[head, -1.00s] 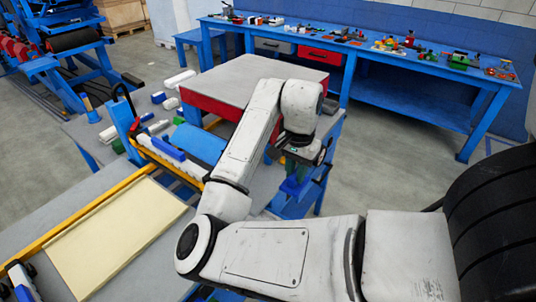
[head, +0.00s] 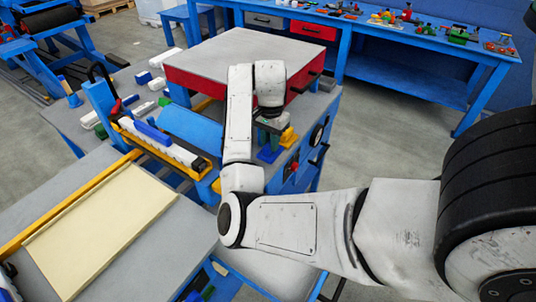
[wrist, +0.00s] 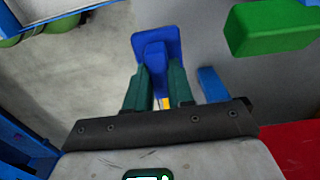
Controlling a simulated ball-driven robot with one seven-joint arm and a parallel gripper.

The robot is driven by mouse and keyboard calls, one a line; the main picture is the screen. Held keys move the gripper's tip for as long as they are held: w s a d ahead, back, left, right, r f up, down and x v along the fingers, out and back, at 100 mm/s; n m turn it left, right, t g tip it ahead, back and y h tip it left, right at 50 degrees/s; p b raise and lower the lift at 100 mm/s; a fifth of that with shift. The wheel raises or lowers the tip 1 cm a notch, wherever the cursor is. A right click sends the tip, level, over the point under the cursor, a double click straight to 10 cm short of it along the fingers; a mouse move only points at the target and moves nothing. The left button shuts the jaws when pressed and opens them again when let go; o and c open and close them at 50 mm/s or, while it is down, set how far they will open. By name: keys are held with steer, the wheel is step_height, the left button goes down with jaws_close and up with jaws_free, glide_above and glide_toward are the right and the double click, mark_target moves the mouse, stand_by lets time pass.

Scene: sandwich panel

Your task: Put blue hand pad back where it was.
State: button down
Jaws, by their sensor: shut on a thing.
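The blue hand pad (wrist: 157,45) is between the dark green fingers of my gripper (wrist: 158,78) in the wrist view. My gripper is shut on it, and the fingers hide part of its grip. In the head view, the blue pad (head: 268,154) shows below my gripper (head: 270,135), over the grey bench side near the red-sided box. A small yellow piece (head: 289,137) stands just right of it. I cannot tell whether the pad touches the surface below.
A red-sided box with a grey top (head: 240,48) stands close behind my gripper. A blue press with a roller (head: 190,128) is to the left. A cream panel (head: 100,225) lies on the front-left table. A green block (wrist: 270,27) shows in the wrist view.

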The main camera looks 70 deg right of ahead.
mark_target(268, 149)
steer(key=shift+w+d+f, duration=0.3)
steer(key=shift+w+f, duration=0.05)
steer(key=shift+f, duration=0.1)
steer(key=shift+w+d+f+b, duration=0.15)
steer(key=shift+f+b, duration=0.2)
steer(key=shift+f, duration=0.15)
steer(key=shift+f+p, duration=0.35)
steer(key=shift+f, duration=0.95)
steer(key=shift+f, duration=0.2)
steer(key=c, duration=1)
jaws_free()
steer(key=shift+r, duration=0.1)
step_height(268, 149, up, 12)
steer(key=p, duration=0.2)
steer(key=shift+r+p, duration=0.15)
steer(key=shift+p, duration=0.2)
